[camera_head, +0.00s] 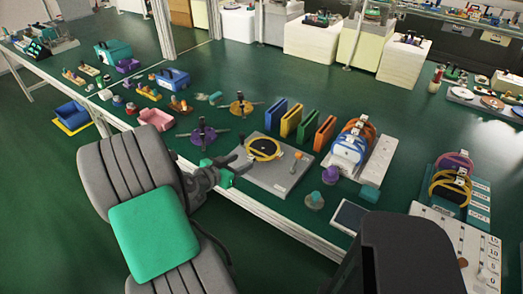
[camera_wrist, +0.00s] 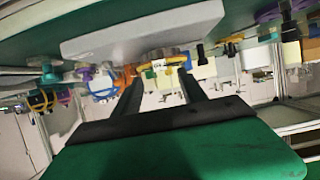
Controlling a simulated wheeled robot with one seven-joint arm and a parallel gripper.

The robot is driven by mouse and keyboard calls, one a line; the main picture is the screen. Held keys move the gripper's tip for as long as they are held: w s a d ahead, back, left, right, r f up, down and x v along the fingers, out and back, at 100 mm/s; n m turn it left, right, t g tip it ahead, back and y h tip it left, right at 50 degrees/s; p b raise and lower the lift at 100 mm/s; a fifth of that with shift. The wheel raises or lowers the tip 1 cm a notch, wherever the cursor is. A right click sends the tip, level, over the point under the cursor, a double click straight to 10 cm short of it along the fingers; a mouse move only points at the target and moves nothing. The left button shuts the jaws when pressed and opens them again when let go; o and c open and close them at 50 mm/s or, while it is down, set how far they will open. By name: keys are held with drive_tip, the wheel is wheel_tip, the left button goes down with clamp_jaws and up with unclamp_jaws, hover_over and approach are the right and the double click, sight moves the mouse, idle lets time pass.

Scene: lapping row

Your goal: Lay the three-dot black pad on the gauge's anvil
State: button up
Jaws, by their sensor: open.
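My gripper (camera_head: 238,166) is open and empty at the front left edge of a grey plate (camera_head: 283,182) in the head view. A round black piece (camera_head: 262,147) with a yellow ring around it sits on that plate, beyond my fingers. No dots can be made out on it, so I cannot tell whether it is the three-dot pad. The gauge and its anvil cannot be told for certain. In the wrist view the two dark fingers (camera_wrist: 160,88) stand apart, with a yellow ringed piece with a small white label (camera_wrist: 158,65) beyond them and the grey plate's slab (camera_wrist: 145,30) above.
An orange knob (camera_head: 297,157) stands on the plate's right. Upright coloured slabs (camera_head: 291,120) and a rack with blue and orange rings (camera_head: 350,147) stand behind. A purple knob (camera_head: 330,174), green knob (camera_head: 314,200) and framed panel (camera_head: 349,217) are at right. Spoked purple disc (camera_head: 203,135) stands left.

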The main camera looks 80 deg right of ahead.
sight(250, 158)
drive_tip(key=x, duration=0.5)
drive_tip(key=shift+f+p, duration=0.1)
drive_tip(key=shift+p, duration=0.3)
clamp_jaws()
